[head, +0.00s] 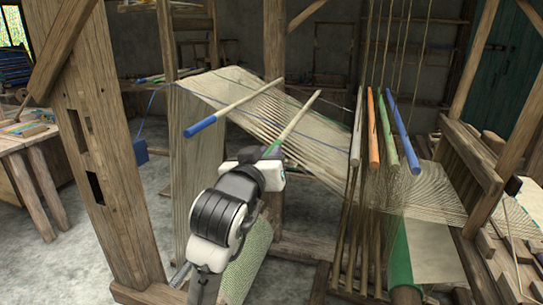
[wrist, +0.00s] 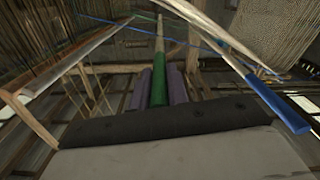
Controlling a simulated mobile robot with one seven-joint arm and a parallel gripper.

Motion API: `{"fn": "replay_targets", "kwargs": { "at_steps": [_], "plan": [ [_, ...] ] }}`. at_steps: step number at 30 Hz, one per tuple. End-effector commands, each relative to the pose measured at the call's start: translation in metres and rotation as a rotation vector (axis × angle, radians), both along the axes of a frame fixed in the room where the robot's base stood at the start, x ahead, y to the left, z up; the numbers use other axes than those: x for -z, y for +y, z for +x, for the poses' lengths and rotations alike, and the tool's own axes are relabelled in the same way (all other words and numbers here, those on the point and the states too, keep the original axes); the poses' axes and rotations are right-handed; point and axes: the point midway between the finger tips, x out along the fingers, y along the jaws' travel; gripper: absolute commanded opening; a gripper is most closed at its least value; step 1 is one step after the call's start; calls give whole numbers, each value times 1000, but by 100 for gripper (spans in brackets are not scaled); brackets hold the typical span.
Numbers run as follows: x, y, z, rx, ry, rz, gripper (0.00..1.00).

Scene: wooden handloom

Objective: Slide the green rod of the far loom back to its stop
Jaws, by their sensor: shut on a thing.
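My gripper (head: 270,157) is shut on the green-ended rod (head: 276,145) at the left-hand warp in the head view. The rod's pale shaft rises up and right from my gripper. In the wrist view the green end (wrist: 159,86) lies between my two purple fingers, and the pale shaft runs away from me. The part inside my grip is hidden in the head view. A blue-ended rod (head: 202,126) lies to the left of it, apart from my gripper; it also shows at right in the wrist view (wrist: 283,108).
Another group of rods hangs at the right: grey (head: 356,135), orange (head: 373,135), a second green rod (head: 386,143) and blue (head: 403,137). A thick wooden post (head: 95,150) stands at left. Pale warp threads (head: 235,90) stretch behind the held rod.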

Motion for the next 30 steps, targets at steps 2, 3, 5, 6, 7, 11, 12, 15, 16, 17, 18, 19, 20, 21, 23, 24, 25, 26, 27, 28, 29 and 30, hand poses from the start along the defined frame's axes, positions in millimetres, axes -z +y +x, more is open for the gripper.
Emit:
{"fn": "replay_targets", "kwargs": {
  "at_steps": [2,3,5,6,7,11,12,15,16,17,18,19,20,21,23,24,25,26,27,28,29,30],
  "plan": [
    [-8,16,6,-4,3,-3,0],
    [-12,26,9,-5,3,-5,0],
    [-16,40,14,-5,4,-5,0],
    [-19,49,17,-4,3,-4,0],
    [-21,55,19,-5,3,-4,0],
    [-26,74,24,-2,2,-4,0],
    [-26,77,25,-2,1,-4,0],
    [-27,80,26,-1,-1,-2,0],
    [-27,80,26,-1,-1,-2,0],
    [-27,80,26,0,-1,-3,0],
    [-27,80,26,-1,-2,-2,0],
    [-27,80,26,-2,-2,-2,0],
    [-27,80,26,-2,-2,-2,0],
    [-27,80,26,-2,-2,-2,0],
    [-27,80,26,-2,-2,-2,19],
    [-27,80,26,-2,-2,-2,24],
    [-27,80,26,-2,-2,-2,28],
    [-27,80,26,-2,-2,-3,32],
    [-27,80,26,-2,-2,-3,37],
    [-26,80,26,-1,-1,-2,38],
    [-26,80,26,-1,-1,-2,38],
    [-26,79,26,-1,-1,-2,38]
  ]
}}
